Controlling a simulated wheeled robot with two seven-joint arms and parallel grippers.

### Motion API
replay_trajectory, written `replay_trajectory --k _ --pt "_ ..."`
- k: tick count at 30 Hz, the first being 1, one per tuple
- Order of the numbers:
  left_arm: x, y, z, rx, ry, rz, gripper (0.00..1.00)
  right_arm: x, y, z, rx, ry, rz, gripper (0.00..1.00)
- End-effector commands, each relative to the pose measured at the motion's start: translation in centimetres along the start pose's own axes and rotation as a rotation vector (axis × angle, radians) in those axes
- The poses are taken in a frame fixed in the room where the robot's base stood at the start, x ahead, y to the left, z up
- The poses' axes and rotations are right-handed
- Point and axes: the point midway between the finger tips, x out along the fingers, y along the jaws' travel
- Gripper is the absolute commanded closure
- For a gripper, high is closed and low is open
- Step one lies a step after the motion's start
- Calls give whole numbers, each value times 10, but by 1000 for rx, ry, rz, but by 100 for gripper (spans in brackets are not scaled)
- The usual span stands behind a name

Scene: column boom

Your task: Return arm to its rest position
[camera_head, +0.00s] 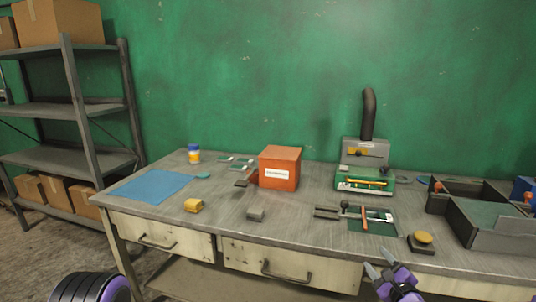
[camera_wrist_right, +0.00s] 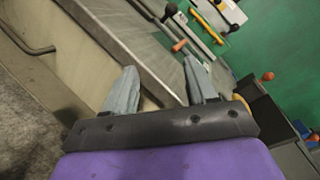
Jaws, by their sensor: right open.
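My right gripper (camera_head: 378,268) is at the lower right of the head view, in front of the workbench's front edge. Its two grey fingers are apart with nothing between them, as the right wrist view also shows (camera_wrist_right: 155,85). The workbench (camera_head: 300,222) has a grey top with drawers below. In the wrist view the bench edge and a drawer front lie beyond the fingers. A purple and black rounded part of my own body shows at the lower left of the head view. My left gripper is not in view.
On the bench stand an orange box (camera_head: 280,170), a green machine with a dark pipe (camera_head: 365,178), a blue mat (camera_head: 152,186), a yellow block (camera_head: 194,205), a grey block (camera_head: 256,214), a yellow-topped button (camera_head: 423,239) and a dark tray (camera_head: 475,232). Metal shelves (camera_head: 68,110) stand left.

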Motion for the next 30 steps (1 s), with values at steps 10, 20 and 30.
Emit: replay_trajectory --k 10,20,30 --pt "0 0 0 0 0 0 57 -123 174 -62 -860 228 533 43" --pt "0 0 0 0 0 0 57 -358 243 -141 -1513 225 1308 43" --pt "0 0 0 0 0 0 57 -395 250 -150 -1589 160 1421 43"
